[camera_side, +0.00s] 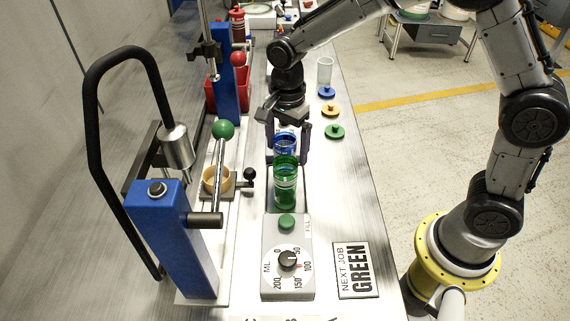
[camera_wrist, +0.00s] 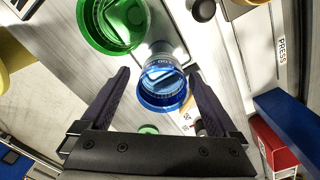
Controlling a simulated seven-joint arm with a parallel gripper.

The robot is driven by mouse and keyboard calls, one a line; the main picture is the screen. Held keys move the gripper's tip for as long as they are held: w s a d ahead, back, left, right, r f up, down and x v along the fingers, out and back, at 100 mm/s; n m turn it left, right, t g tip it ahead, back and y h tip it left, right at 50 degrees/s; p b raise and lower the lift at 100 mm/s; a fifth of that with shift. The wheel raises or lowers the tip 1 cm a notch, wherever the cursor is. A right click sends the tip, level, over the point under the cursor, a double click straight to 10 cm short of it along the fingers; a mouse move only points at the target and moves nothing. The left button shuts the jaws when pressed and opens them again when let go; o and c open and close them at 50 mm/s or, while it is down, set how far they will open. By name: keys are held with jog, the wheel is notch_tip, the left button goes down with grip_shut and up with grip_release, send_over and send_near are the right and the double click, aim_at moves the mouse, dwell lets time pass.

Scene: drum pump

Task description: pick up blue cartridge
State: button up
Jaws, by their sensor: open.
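The blue cartridge (camera_side: 285,146) is a clear blue open-topped cup standing behind the green cartridge (camera_side: 285,182) on the bench. My gripper (camera_side: 289,143) is open, with one finger on each side of the blue cartridge. In the wrist view the blue cartridge (camera_wrist: 163,84) lies between the two open fingers (camera_wrist: 160,88), with a gap visible on each side. The green cartridge (camera_wrist: 115,22) shows close to it at the upper left of the wrist view. The lower part of the blue cartridge is hidden behind the green one in the side view.
A dial box (camera_side: 288,262) with a green button stands in front. A sign reading NEXT JOB GREEN (camera_side: 356,270) lies right of it. Blue (camera_side: 327,92), orange (camera_side: 330,110) and green (camera_side: 335,131) caps lie to the right. A blue lever press (camera_side: 172,235) stands left.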

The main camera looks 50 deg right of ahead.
jog(key=shift+w+f, duration=0.1)
jog(key=shift+f, duration=2.25)
jog(key=c, duration=1.3)
jog(key=shift+c, duration=0.6)
jog(key=shift+r, duration=0.15)
